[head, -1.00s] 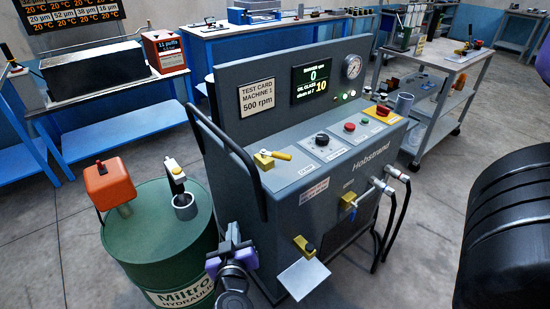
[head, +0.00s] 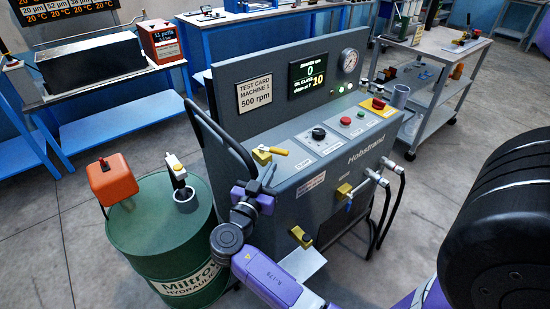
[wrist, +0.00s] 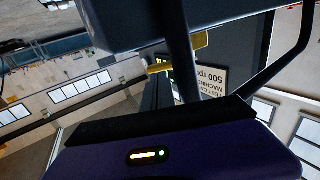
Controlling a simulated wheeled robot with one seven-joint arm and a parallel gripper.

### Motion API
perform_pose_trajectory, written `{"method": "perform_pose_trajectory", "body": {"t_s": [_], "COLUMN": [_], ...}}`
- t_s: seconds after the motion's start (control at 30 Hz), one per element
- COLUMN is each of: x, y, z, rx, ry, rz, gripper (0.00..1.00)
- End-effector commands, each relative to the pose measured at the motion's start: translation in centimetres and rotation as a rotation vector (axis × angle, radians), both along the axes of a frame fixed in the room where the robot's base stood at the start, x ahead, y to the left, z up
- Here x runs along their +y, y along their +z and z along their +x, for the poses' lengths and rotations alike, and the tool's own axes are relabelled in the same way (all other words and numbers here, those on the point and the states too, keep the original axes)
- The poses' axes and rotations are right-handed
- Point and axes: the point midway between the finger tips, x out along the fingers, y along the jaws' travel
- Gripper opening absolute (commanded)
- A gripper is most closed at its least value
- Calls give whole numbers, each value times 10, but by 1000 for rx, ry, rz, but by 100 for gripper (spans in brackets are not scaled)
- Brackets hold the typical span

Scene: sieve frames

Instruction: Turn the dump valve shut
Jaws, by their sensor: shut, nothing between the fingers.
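The grey Hobstrand machine (head: 330,190) has several yellow valve blocks. One valve with a yellow lever (head: 265,155) sits at the left of its sloping top; its lever points right. A yellow part of it also shows in the wrist view (wrist: 190,47). A third, with a dark knob (head: 300,236), is lower on the front. I cannot tell by label which is the dump valve. My gripper (head: 263,182) is shut and empty, just below the top-left valve, apparently apart from it.
A green drum (head: 160,235) with an orange box (head: 112,178) stands left. Two hoses (head: 393,210) hang at the right front. A grey trolley (head: 440,60) stands behind right.

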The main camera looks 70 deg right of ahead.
Motion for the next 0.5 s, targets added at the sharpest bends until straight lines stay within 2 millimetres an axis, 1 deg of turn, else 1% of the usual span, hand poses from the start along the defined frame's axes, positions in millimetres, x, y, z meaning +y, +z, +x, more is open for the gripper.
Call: {"method": "perform_pose_trajectory", "body": {"t_s": [0.03, 0.2, 0.33, 0.5], "x": [-10, -32, -42, -46], "y": [2, 2, 1, 0], "z": [-1, -1, -1, -1], "rx": [0, 1, 0, -1], "ry": [-4, -1, -1, 1], "rz": [0, 1, 1, 1], "gripper": [0, 0, 0, 0]}}
